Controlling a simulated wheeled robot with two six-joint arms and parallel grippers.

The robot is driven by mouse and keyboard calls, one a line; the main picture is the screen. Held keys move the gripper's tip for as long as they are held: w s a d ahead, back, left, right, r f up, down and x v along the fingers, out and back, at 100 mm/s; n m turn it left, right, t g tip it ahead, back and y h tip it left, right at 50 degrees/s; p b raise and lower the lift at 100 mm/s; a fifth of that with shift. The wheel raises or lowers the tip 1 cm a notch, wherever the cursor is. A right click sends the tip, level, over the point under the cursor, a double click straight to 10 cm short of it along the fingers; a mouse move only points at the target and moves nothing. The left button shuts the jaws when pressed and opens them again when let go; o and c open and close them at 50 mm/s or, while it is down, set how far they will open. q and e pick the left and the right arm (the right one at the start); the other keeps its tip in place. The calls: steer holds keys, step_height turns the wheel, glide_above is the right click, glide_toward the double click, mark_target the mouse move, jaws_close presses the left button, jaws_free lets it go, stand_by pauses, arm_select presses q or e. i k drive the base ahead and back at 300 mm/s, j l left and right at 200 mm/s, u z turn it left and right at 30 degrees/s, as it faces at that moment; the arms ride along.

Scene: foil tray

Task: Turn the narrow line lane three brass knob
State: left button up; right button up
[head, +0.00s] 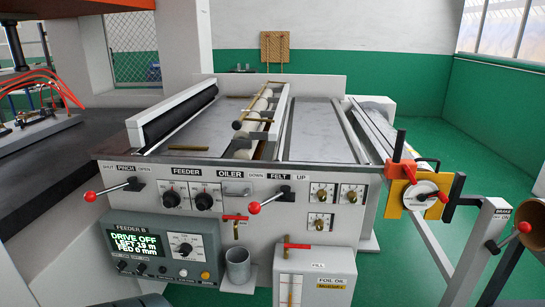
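Three small white plates with brass knobs sit on the front panel of the grey machine, right of the FELT lever. Two are side by side, an upper left brass knob (321,194) and an upper right brass knob (352,196). A lower brass knob (320,223) sits below the left one. Their plate markings are too small to read, so I cannot tell which is lane three. Neither of my grippers shows in the head view.
The red-balled FELT lever (254,208) juts out left of the knobs. Below stands the grey foil oil box (315,275) with a red-handled top. A metal cup (238,266) and the FEEDER B display (138,244) are left. An orange bracket with a crank (424,194) stands right.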

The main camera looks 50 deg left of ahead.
mark_target(318, 223)
steer(key=j+u, duration=0.1)
steer(key=u, duration=0.4)
steer(key=j+u, duration=0.1)
steer(key=u, duration=0.35)
steer(key=j+u, duration=0.1)
steer(key=u, duration=0.4)
steer(key=i+j, duration=0.15)
steer(key=j, duration=0.25)
steer(key=i+j+u, duration=0.1)
steer(key=j, duration=0.25)
steer(key=z, duration=0.65)
steer(key=k+l, duration=0.05)
steer(key=l, duration=0.05)
